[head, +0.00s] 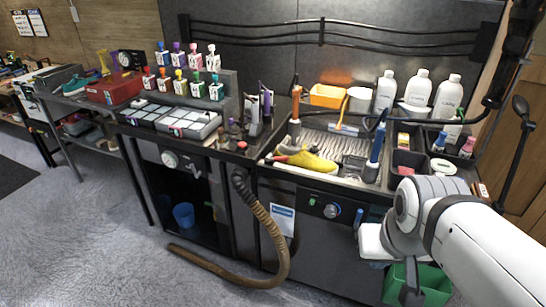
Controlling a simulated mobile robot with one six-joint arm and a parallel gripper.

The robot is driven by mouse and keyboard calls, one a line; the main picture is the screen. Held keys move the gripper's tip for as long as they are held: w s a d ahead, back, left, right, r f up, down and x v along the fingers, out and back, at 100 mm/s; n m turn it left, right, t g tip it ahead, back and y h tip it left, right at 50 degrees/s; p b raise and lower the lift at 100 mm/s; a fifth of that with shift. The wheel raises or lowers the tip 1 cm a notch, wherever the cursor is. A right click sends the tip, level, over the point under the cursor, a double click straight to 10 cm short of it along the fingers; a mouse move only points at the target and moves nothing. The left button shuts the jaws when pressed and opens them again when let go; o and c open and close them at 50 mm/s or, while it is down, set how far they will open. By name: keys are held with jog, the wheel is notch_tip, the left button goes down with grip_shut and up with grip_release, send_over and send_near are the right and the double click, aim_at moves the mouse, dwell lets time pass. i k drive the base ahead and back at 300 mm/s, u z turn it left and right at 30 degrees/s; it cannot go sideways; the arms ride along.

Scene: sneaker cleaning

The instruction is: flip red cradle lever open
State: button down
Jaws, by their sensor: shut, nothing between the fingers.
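A yellow sneaker (313,162) lies on the ribbed tray of the bench, with a small red part (284,148) at its left end. I cannot tell whether this red part is the cradle or its lever, or how the lever is set. A red box (109,90) sits on the left shelf, with a purple piece and a dark device behind it. My arm comes in from the right, in front of the bench. My gripper (411,293) points down low in front of a green bin, well away from the sneaker. It is shut and holds nothing.
Brown hose (268,226) hangs from the bench to the floor. White bottles (418,88), an orange bin (327,95) and upright blue- and orange-handled tools stand around the tray. A green bin (432,284) is beside my gripper. The floor at lower left is clear.

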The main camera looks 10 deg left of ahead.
aim_at(268, 157)
jog(key=u, duration=0.05)
jog(key=i, duration=1)
jog(key=u, duration=0.05)
